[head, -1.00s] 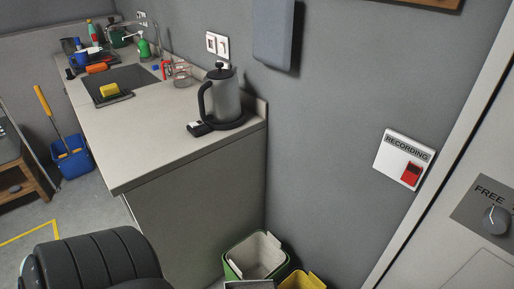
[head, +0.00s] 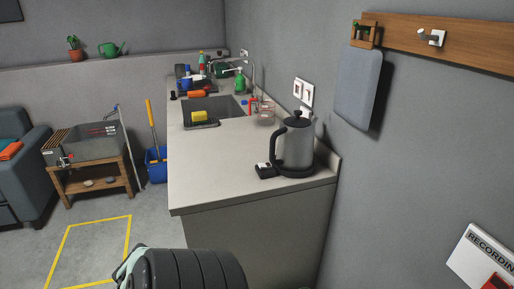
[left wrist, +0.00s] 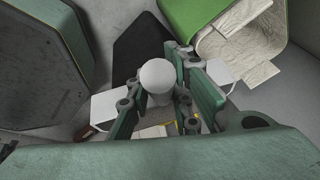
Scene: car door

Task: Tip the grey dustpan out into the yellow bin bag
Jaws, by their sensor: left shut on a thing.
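In the left wrist view my left gripper (left wrist: 165,112) is shut around a pale grey handle with a rounded end, which looks like the handle of the grey dustpan (left wrist: 156,76). Pale flat parts show on both sides below the fingers; I cannot tell if they belong to the dustpan. The pan itself and anything in it are mostly hidden. The yellow bin bag cannot be made out; only small yellow slivers show beneath the gripper.
A green bin with a pale liner (left wrist: 235,45) stands beside the gripper. A dark panel (left wrist: 140,48) lies beyond the handle. In the head view, the counter (head: 240,160) carries a black-handled jug (head: 297,148). A blue bucket (head: 156,168) stands left; the floor inside the yellow outline is clear.

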